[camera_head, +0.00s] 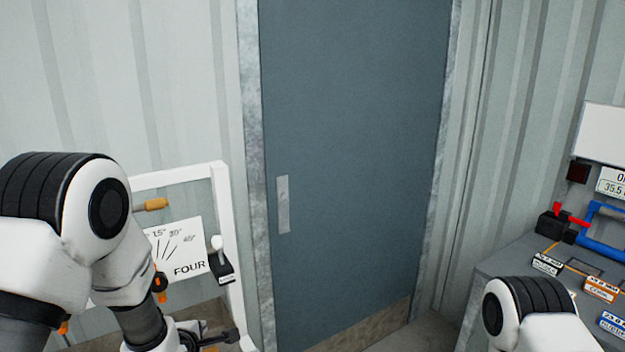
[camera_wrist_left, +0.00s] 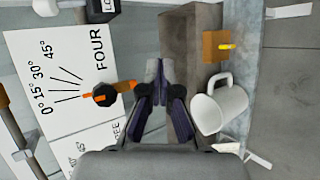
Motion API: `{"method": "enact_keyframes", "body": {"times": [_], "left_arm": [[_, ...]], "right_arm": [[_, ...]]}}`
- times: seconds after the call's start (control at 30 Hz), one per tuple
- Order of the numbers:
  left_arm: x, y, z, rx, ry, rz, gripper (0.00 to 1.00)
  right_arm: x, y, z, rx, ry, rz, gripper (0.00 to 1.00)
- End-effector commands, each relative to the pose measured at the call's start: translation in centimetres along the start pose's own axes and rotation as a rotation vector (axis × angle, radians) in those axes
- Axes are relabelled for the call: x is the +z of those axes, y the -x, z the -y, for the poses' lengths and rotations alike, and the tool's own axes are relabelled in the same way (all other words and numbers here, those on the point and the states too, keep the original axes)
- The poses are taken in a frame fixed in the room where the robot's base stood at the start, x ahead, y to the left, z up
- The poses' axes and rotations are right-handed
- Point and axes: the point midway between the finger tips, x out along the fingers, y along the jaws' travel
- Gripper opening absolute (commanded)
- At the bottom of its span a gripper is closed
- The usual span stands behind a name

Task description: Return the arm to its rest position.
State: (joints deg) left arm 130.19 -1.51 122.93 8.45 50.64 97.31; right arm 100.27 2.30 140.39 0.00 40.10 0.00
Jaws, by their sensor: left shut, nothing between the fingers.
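My left arm (camera_head: 75,220) comes in from the left in the head view, bent at a white and black joint. My left gripper (camera_head: 228,338) is low in that view, in front of the white frame, partly cut off by the lower edge. In the left wrist view the gripper (camera_wrist_left: 159,78) has its dark fingers together, with nothing held. An orange-and-black knob (camera_wrist_left: 104,94) on the dial panel marked FOUR (camera_wrist_left: 62,75) is just left of the fingers; I cannot tell whether they touch. Part of my right arm (camera_head: 530,312) shows at the lower right; its gripper is out of view.
A white mug (camera_wrist_left: 221,106) lies to the right of the fingers, near an orange-brown block (camera_wrist_left: 215,46). A white frame (camera_head: 229,240) holds the panel and a white-knobbed lever (camera_head: 217,245). A blue-grey door (camera_head: 350,150) stands behind. A grey bench (camera_head: 510,262) carries blue pipe (camera_head: 597,243).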

Motion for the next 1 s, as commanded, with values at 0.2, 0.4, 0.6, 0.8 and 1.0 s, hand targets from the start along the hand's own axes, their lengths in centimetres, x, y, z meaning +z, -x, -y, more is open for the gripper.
{"method": "enact_keyframes", "body": {"times": [0.2,0.4,0.6,0.8,1.0], "left_arm": [[-4.5,2.4,20.0,-0.420,-0.227,-0.020,0.00],[-8.0,12.2,35.0,-0.834,-0.793,0.235,0.00],[-8.3,17.4,37.6,-0.877,-1.415,0.678,0.00],[-8.2,17.5,37.6,-0.826,-1.612,0.804,0.00],[-8.2,17.5,37.6,-0.824,-1.612,0.802,0.00]], "right_arm": [[0.0,0.0,0.0,0.000,0.000,-0.001,0.00],[0.0,0.0,0.0,0.000,0.000,0.000,0.00],[0.0,0.0,0.0,0.000,0.000,0.000,0.00],[0.0,0.0,0.0,0.000,0.000,0.000,0.00],[0.0,0.0,0.0,0.000,0.000,0.000,0.00]]}}
